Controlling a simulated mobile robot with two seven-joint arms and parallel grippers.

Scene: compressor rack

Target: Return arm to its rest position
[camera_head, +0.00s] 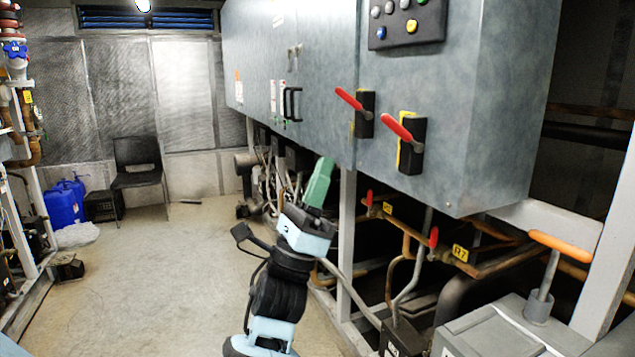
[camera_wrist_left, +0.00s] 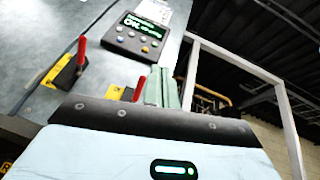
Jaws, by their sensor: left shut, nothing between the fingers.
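My left arm rises from the bottom middle of the head view. Its left gripper (camera_head: 320,182) has green fingers, shut with nothing between them, and points up beside the lower edge of the grey control cabinet (camera_head: 320,60). I cannot tell whether the fingertips touch the cabinet. In the left wrist view the green fingers (camera_wrist_left: 160,88) show together behind the dark edge of the gripper body. Two red-handled switches (camera_head: 350,100) and (camera_head: 398,130) sit on the cabinet front, right of the gripper. My right gripper is not in view.
Pipes with red-handled valves (camera_head: 434,238) run below the cabinet, right of my arm. A grey post (camera_head: 347,230) stands close by. An orange-handled lever (camera_head: 560,246) is at the lower right. The floor (camera_head: 180,270) left of my arm is clear; a chair (camera_head: 138,165) stands at the back.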

